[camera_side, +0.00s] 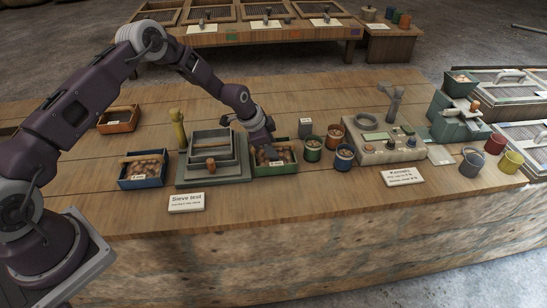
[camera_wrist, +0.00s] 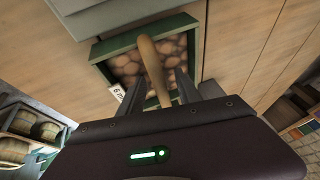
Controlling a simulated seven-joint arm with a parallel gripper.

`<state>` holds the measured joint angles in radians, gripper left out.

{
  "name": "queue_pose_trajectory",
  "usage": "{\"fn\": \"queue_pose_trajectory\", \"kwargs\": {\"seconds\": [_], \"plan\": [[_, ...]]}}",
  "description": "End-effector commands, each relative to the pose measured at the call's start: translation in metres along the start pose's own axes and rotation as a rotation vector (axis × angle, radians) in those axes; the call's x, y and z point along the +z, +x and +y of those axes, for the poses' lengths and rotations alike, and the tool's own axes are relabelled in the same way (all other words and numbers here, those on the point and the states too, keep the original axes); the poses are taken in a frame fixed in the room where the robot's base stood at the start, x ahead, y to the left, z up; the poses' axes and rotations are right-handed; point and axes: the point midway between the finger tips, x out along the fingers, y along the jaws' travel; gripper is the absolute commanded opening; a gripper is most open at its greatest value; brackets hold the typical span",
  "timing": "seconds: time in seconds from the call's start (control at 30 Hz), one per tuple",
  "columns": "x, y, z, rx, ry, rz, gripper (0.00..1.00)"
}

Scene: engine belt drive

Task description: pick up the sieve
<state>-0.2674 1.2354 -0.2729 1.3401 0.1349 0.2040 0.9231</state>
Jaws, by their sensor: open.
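The sieve (camera_side: 210,144) is a grey, square, stacked tray on a grey-green base at the "Sieve test" card in the side view. Part of a grey body, seemingly the sieve or its base, shows at the top of the wrist view (camera_wrist: 95,17). My gripper (camera_side: 266,150) is just right of the sieve, low over the green box of nuts. In the wrist view my gripper (camera_wrist: 158,90) is open, with a wooden handle (camera_wrist: 150,62) between its fingers. I cannot tell whether the fingers touch it, or where the handle joins the sieve.
The green box (camera_side: 287,167) of brown nuts lies below my gripper. A blue box (camera_side: 143,170) of nuts stands left of the sieve, near an upright tan handle (camera_side: 178,128). Several small cups and a control panel (camera_side: 380,150) are to the right. Open table lies behind.

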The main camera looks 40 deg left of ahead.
Motion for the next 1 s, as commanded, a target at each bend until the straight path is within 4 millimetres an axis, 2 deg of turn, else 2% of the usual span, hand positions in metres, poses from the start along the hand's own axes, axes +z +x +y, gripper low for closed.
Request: {"fn": "queue_pose_trajectory", "kwargs": {"seconds": [0.2,0.27,0.4,0.43,1.0], "plan": [[0.0001,0.0002,0.0,0.0,0.0,0.0,0.41],[0.0001,0.0002,0.0,0.0,-0.001,0.0,0.31],[0.0001,0.0002,0.0001,0.0,-0.001,0.0,0.03],[0.0001,0.0002,0.0001,0.0,-0.001,0.0,0.0],[0.0002,0.0004,0.0007,0.002,-0.001,-0.001,0.0]]}}
